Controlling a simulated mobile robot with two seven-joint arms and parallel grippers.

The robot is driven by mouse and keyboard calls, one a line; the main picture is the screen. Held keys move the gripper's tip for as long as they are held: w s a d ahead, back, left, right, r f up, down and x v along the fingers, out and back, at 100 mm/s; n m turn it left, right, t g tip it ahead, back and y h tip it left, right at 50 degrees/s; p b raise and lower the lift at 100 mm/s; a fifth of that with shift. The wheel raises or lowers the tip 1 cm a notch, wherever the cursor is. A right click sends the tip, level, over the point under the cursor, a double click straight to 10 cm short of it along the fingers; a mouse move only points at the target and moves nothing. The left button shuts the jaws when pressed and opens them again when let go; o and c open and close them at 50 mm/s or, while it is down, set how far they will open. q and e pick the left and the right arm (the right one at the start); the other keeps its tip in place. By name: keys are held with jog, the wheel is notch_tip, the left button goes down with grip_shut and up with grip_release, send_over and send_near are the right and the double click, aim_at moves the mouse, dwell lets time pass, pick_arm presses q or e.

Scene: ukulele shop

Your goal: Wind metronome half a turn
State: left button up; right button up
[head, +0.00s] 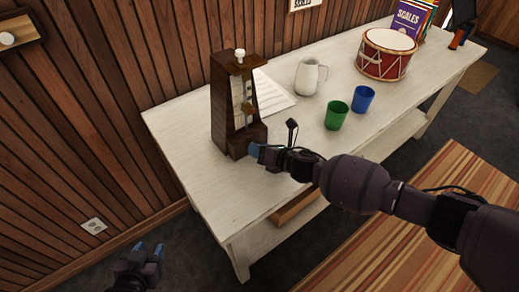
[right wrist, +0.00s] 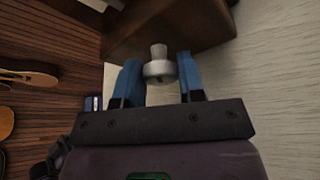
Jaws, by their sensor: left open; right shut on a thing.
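My right gripper (head: 256,151) is at the lower right side of the metronome. In the right wrist view, the blue fingers of my right gripper (right wrist: 161,80) are shut on a grey metal winding knob (right wrist: 160,69) that sticks out of the metronome's base. In the head view the knob is hidden by the gripper. My left gripper (head: 148,254) is open and empty, low beside the table's left end.
A sheet of paper (head: 275,98) lies behind the metronome. A red drum (head: 386,55) is further right. The table's front left corner is clear.

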dwell(0.5)
jog(key=o, duration=0.9)
jog(key=shift+d, duration=0.1)
jog(key=shift+s+d, duration=0.2)
jog(key=p+v, duration=0.1)
jog(key=v, duration=0.8)
jog(key=shift+r, duration=0.1)
jog(key=shift+s+d+r, duration=0.15)
jog(key=shift+s+d, duration=0.2)
jog(key=shift+d, duration=0.05)
